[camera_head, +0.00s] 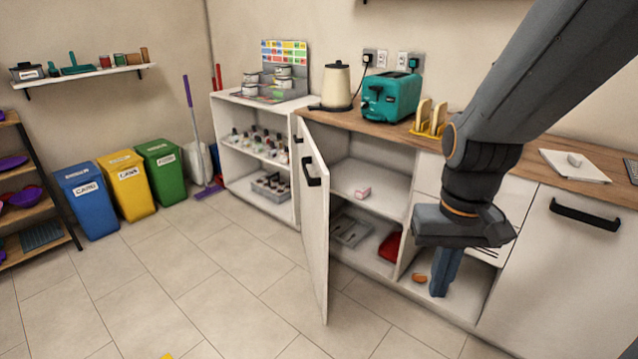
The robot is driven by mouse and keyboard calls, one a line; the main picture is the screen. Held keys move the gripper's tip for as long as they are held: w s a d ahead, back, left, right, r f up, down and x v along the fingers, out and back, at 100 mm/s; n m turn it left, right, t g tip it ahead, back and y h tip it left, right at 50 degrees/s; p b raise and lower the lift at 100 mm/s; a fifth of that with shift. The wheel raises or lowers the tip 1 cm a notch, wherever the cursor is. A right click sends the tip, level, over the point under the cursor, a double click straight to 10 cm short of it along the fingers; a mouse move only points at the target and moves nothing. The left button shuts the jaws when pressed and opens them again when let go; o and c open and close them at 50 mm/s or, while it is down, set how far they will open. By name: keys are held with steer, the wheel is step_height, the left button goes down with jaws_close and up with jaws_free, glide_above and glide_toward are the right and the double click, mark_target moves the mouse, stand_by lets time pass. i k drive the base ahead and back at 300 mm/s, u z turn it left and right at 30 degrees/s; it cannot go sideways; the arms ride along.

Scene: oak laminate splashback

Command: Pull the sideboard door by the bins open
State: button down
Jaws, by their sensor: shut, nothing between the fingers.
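The white sideboard door (314,230) by the bins stands swung out from the cabinet front, with its inner shelves in view. A black bar handle (312,170) is on the door. The blue bin (87,200), yellow bin (127,186) and green bin (162,172) stand in a row to the left, against the wall. My gripper (440,292) points down in front of the cabinet, to the right of the door and apart from its handle. Its blue fingers are shut with nothing between them.
The wooden counter (375,124) carries a kettle (336,86) and teal toaster (391,96). Tiled floor (220,270) is free left of the door.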

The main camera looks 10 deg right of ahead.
mark_target(314, 177)
steer(key=z, duration=0.15)
steer(key=i, duration=1)
steer(key=z, duration=0.65)
